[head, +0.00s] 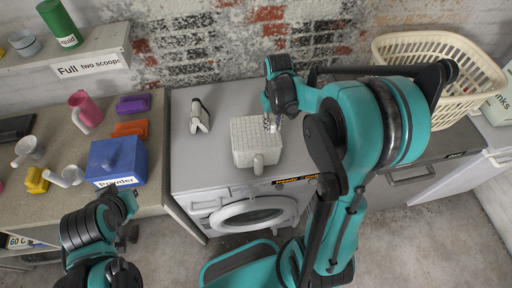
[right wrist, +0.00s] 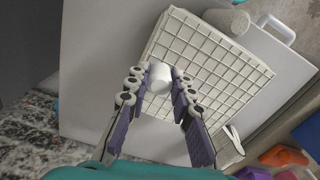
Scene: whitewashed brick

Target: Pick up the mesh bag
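The mesh bag (head: 256,140) is a pale, boxy block with a grid pattern on top of the washing machine. A white knob (right wrist: 160,78) rises from its top, and a second white stub (right wrist: 228,20) is at one side. My right gripper (head: 272,124) is over the bag, pointing down. In the right wrist view its purple-lined fingers (right wrist: 160,86) stand apart on either side of the knob; whether they press on it is unclear. My left arm is at the lower left of the head view, and its gripper (head: 126,232) is too obscured to read.
A white clip-like object (head: 200,116) stands on the washing machine (head: 190,160) left of the bag. A blue powder box (head: 117,160), a pink jug (head: 85,110) and other items crowd the left counter. A cream laundry basket (head: 450,60) is at the back right.

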